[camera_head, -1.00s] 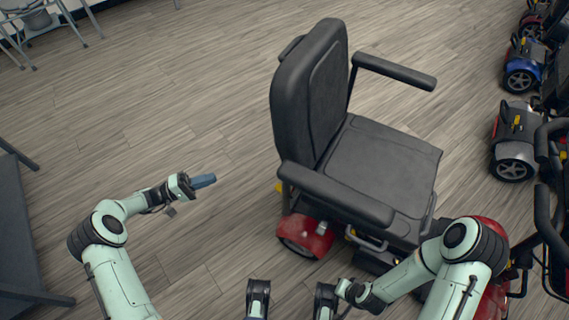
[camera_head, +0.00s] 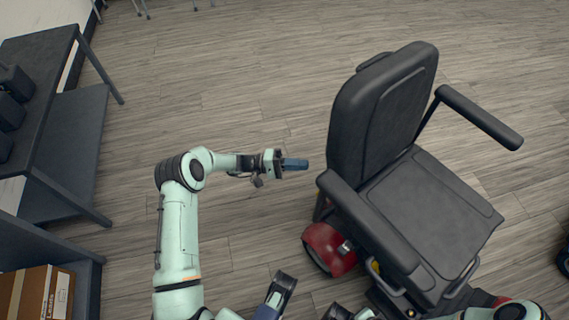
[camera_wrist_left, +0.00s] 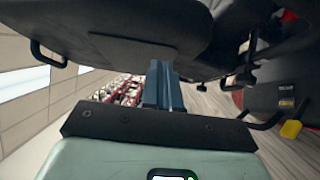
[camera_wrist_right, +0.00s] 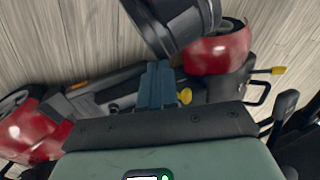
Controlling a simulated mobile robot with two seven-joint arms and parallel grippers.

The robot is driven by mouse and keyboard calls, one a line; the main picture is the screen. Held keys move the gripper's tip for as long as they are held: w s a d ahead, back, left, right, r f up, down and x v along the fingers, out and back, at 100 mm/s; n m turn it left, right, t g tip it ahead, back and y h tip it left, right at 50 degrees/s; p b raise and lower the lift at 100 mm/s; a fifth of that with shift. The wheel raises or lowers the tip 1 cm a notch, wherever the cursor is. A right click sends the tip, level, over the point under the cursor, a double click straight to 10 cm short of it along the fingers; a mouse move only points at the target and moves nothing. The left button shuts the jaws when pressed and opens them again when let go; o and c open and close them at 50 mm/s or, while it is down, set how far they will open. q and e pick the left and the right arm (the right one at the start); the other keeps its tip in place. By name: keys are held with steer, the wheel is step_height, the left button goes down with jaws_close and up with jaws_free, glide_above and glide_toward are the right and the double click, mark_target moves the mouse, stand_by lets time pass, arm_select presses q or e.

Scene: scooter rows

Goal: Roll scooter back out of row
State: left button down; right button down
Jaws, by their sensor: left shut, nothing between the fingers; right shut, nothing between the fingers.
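The scooter has a black padded seat (camera_head: 430,215) with a tall backrest (camera_head: 385,115), armrests and a red rear body (camera_head: 330,248) over a wheel. It stands at the right of the head view. My left gripper (camera_head: 296,164) is shut and empty, held just left of the backrest with a gap in the picture. In the left wrist view, its fingers (camera_wrist_left: 163,88) point below the dark underside of the seat (camera_wrist_left: 120,25). My right gripper shows in the right wrist view (camera_wrist_right: 157,85), shut and empty, over the scooter's dark frame between red body parts (camera_wrist_right: 220,52). Whether it touches the frame is unclear.
A dark table (camera_head: 50,60) with black items and a lower shelf stands at the left. A cardboard box (camera_head: 38,292) sits at the lower left. Open wooden floor (camera_head: 250,80) lies behind the scooter. A dark wheel (camera_head: 563,262) shows at the right edge.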

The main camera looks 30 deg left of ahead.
arm_select(q)
steer(key=shift+s+d+r, duration=0.1)
steer(key=shift+d+r, duration=0.05)
steer(key=shift+d, duration=0.7)
steer(key=shift+s+d+r, duration=0.15)
steer(key=shift+d, duration=0.75)
steer(key=shift+s+d+r, duration=0.1)
steer(key=shift+d+r, duration=0.05)
steer(key=shift+d, duration=0.7)
